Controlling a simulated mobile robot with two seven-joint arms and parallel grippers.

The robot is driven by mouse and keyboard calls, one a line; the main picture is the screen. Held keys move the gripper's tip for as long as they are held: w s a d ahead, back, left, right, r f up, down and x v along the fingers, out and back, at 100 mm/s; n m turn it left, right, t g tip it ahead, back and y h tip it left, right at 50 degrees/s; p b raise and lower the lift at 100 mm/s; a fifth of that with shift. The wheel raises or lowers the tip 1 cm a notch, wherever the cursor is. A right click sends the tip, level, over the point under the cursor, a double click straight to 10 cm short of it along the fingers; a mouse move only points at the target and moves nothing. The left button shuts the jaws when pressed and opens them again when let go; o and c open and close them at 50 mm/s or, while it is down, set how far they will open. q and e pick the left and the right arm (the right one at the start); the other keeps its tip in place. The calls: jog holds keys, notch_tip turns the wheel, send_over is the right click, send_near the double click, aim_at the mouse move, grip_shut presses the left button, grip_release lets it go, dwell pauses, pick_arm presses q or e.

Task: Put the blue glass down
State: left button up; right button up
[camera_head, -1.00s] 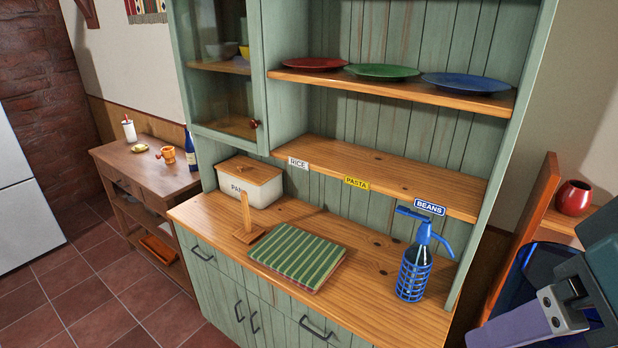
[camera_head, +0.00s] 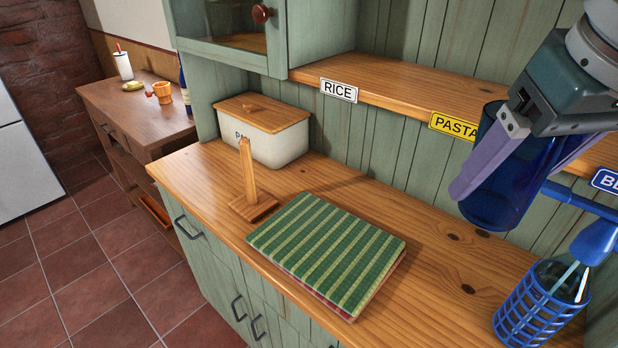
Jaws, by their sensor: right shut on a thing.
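The blue glass (camera_head: 491,197) is a dark, see-through blue tumbler, held upright at the right of the head view. My right gripper (camera_head: 515,180) is shut on it, with one purple finger on each side of the glass. The glass appears above the wooden counter (camera_head: 420,268), in front of the shelf; the exact gap below it is hard to judge. My left gripper is not in view.
A green striped cloth-like stack (camera_head: 328,250) lies on the counter. A wooden upright holder (camera_head: 250,185) and a white lidded box (camera_head: 262,133) stand behind-left. A blue siphon bottle (camera_head: 548,295) stands at the right. The labelled shelf (camera_head: 400,101) overhangs the back.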

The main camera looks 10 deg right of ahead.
jog(key=shift+m, duration=0.3)
jog(key=shift+w+d+f+b, duration=0.7)
jog(key=shift+f+b, duration=2.65)
jog(key=shift+f, duration=2.5)
jog(key=shift+w+d+f+b, duration=0.6)
jog(key=shift+f+b, duration=2.8)
jog(key=shift+f, duration=2.4)
jog(key=shift+w+d+f+b, duration=0.45)
jog(key=shift+w+f+b, duration=0.45)
jog(key=shift+f+b, duration=3.7)
notch_tip(320, 180, down, 3)
jog(key=shift+r+p, duration=0.1)
jog(key=shift+p, duration=1.15)
jog(key=o, duration=1.5)
jog(key=shift+c, duration=0.2)
jog(key=shift+r, duration=0.1)
